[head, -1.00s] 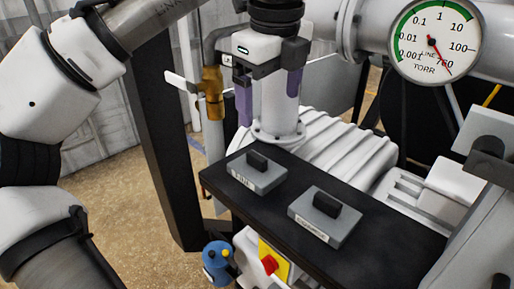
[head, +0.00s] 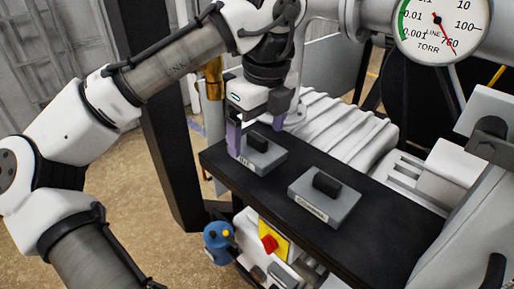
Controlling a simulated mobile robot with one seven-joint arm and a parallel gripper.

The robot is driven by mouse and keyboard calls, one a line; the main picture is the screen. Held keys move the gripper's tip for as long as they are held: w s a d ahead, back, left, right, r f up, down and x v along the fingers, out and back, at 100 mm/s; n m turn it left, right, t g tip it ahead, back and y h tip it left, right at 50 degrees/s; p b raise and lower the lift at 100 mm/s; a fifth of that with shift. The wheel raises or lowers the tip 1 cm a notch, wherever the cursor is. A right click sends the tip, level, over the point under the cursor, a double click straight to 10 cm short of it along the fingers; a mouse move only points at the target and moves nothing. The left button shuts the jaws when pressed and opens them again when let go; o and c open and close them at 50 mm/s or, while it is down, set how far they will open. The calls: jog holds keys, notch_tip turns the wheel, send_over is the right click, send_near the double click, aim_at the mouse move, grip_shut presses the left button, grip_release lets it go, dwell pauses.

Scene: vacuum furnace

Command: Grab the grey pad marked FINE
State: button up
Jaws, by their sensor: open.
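Two grey pads with black handles lie on the black shelf (head: 372,222). The left pad (head: 266,160) is the FINE one; its front label is now partly covered by a purple finger. The right pad (head: 324,203) has a longer label, too small to read surely. My gripper (head: 255,139) is open, pointing down over the left pad. One purple finger is at the pad's left side, the other behind its black handle (head: 258,142). I cannot tell whether either finger touches the pad.
A red knob on a yellow plate (head: 272,245) and a blue fitting (head: 217,242) sit below the shelf's front edge. A ribbed white housing (head: 345,125) lies behind the shelf. A pressure gauge (head: 443,28) is at upper right.

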aim_at(258, 137)
jog(key=shift+w+a+f, duration=0.1)
jog(key=shift+w+f, duration=0.1)
jog(key=shift+f, duration=1.3)
jog(key=c, duration=1.1)
